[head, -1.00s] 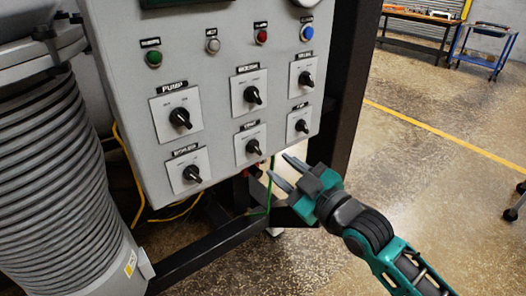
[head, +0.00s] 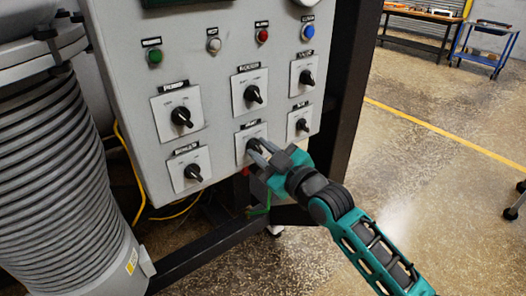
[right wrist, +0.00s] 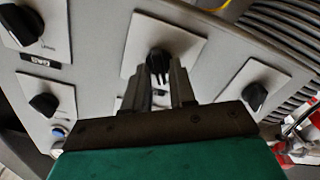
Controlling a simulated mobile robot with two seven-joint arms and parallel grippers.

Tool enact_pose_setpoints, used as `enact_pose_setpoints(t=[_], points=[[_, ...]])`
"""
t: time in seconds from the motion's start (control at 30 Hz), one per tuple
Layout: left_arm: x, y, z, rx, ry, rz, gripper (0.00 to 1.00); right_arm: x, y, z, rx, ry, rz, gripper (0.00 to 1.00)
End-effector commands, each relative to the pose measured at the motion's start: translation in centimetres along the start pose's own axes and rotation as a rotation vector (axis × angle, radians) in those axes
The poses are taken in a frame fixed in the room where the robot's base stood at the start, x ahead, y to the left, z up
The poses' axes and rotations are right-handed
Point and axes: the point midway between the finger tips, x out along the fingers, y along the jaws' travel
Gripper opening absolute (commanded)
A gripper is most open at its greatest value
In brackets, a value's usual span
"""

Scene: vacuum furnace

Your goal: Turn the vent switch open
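The grey control panel (head: 220,110) carries several black rotary switches on white plates. My right gripper (head: 259,150) is at the lower middle switch (head: 253,132), whose small label is too blurred to read; I cannot confirm that it is the vent switch. In the right wrist view this switch's black knob (right wrist: 158,62) lies straight ahead, at the tips of the two fingers (right wrist: 162,85). The fingers are apart, with a gap between them, one on each side of the knob's handle. Contact cannot be made out. My left gripper is not in view.
Neighbouring switches sit close by: the pump switch (head: 181,116), the lower left switch (head: 193,172) and the lower right switch (head: 302,125). Coloured buttons run above. A ribbed grey column (head: 55,170) stands left. A dark frame post (head: 349,90) is at the right; open floor lies beyond.

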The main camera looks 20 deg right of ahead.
Motion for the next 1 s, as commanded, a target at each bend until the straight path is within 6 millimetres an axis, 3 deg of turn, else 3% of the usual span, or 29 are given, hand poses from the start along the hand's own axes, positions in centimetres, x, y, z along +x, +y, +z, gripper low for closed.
enact_pose_setpoints(t=[0.27,0.67,1.0], points=[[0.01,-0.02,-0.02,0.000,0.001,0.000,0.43,-0.02,0.00,0.01,0.000,0.000,0.000,0.00],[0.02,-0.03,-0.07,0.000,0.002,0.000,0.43,-0.03,0.00,0.02,0.018,0.000,0.000,0.00],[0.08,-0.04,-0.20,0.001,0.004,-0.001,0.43,-0.03,0.04,0.02,0.195,0.000,0.000,0.00]])
